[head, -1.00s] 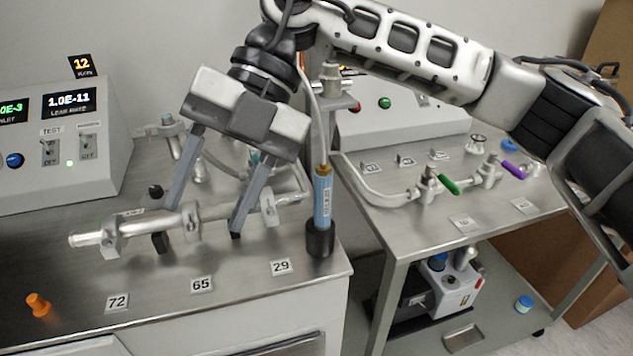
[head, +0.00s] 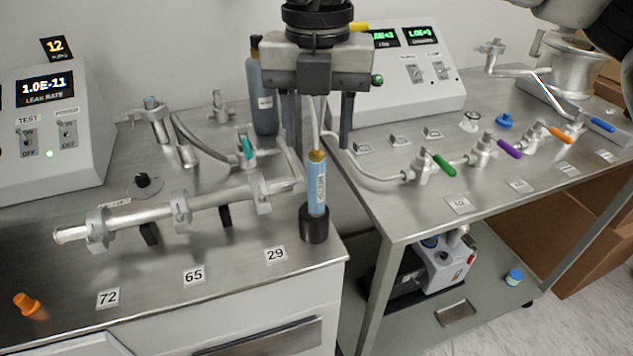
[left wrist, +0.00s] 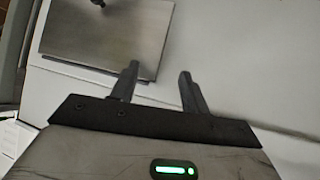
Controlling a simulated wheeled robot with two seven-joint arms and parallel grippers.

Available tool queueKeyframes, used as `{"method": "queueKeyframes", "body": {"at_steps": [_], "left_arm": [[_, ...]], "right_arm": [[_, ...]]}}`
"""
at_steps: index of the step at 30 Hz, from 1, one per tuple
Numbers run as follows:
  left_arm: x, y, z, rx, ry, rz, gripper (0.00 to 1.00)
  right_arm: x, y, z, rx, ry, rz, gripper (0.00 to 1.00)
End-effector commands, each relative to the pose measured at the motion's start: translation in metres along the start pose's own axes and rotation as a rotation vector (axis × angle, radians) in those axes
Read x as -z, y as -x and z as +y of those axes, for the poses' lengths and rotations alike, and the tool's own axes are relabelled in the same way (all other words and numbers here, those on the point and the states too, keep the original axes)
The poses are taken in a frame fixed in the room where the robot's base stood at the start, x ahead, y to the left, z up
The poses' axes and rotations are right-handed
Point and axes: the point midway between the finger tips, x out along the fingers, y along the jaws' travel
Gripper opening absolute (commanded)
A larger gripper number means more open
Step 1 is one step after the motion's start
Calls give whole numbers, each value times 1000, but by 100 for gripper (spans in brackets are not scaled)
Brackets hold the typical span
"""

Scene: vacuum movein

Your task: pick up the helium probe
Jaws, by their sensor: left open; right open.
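The helium probe (head: 317,190) is a light blue cylinder with a label and a brass-coloured top. It stands upright in a black round holder (head: 314,226) near the front right corner of the left bench. A pale hose rises from its top. My right gripper (head: 316,146) points down above the probe in the head view. Its fingers are open, one to each side of the hose, with the tips around or just above the probe's top. I cannot tell the exact depth. My left gripper (left wrist: 158,72) is open and empty in the left wrist view, away from the probe.
A metal pipe with clamps (head: 180,212) lies left of the probe. A grey bottle (head: 262,95) stands behind. A leak detector console (head: 50,125) is at left. The right bench (head: 400,215) holds valves with coloured handles. An orange part (head: 28,303) lies front left.

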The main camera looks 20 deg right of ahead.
Motion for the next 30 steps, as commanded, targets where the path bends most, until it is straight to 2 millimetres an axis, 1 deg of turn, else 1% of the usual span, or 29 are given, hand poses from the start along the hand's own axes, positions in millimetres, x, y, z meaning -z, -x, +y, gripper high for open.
{"method": "queueKeyframes", "body": {"at_steps": [5, 8, 12, 15, 18, 23, 24, 26, 27, 28, 29, 30], "left_arm": [[0, 1, 0, 1, -2, -5, 46], [1, 3, 0, 3, -6, -9, 46], [1, 4, -1, 6, -14, -17, 46], [1, 4, -2, 7, -17, -18, 46], [1, 4, -2, 7, -20, -17, 46], [2, 3, -2, 7, -21, -15, 46], [2, 3, -2, 7, -21, -15, 46], [2, 3, -2, 7, -21, -15, 46], [2, 3, -2, 7, -21, -15, 46], [2, 3, -2, 7, -21, -14, 46], [2, 3, -2, 7, -21, -14, 46], [2, 3, -2, 7, -21, -14, 46]], "right_arm": [[1, -10, 0, 0, 1, 1, 48], [3, -23, 0, 2, 2, 2, 48], [5, -45, 0, 2, 1, 2, 48], [5, -55, 0, 1, 0, 2, 48], [5, -58, 0, -2, 0, 0, 48], [4, -59, 0, -2, 0, 0, 48], [4, -59, 0, -2, 0, 0, 42], [4, -58, 0, -2, 0, 0, 26], [4, -58, 0, -2, 0, 0, 14], [4, -58, 0, -2, 0, 0, 6], [4, -58, 0, -2, 0, 0, 0], [4, -58, 0, -2, 0, 0, 0]]}}
